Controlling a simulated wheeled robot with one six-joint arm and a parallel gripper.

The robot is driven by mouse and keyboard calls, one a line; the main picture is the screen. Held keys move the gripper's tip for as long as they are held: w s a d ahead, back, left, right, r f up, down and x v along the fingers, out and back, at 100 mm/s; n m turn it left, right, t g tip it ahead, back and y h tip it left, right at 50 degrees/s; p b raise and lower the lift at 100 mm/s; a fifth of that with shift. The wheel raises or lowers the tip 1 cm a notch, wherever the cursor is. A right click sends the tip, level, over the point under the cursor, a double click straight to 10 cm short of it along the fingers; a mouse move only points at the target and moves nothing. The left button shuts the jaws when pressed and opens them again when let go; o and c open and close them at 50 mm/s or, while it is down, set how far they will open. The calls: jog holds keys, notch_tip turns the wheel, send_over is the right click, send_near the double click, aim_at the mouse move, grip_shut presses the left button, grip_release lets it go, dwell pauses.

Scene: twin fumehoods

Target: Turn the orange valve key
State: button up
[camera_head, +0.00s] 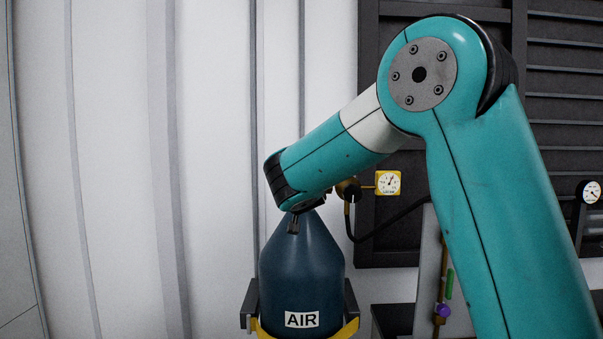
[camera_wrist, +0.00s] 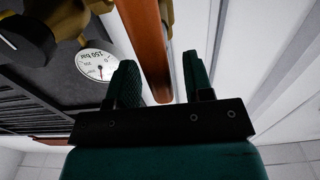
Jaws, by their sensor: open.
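The orange valve key (camera_wrist: 147,38) shows in the wrist view as a long orange bar coming in from the top and ending between my fingers. My gripper (camera_wrist: 161,68) is open, with one green finger on each side of the bar. I see a gap to the right finger; the bar looks very close to the left finger, and I cannot tell whether they touch. In the head view my arm covers the top of the dark blue AIR cylinder (camera_head: 302,265), and the key is hidden there.
A yellow square gauge (camera_head: 388,182) and a hose stand right of the cylinder top. A round 150 bar gauge (camera_wrist: 97,63) and brass fittings lie left of the key in the wrist view. A yellow strap (camera_head: 346,329) and dark bracket hold the cylinder near a pale wall.

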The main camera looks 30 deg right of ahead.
grip_shut()
jog(key=shift+f+b, duration=0.1)
jog(key=shift+b, duration=0.3)
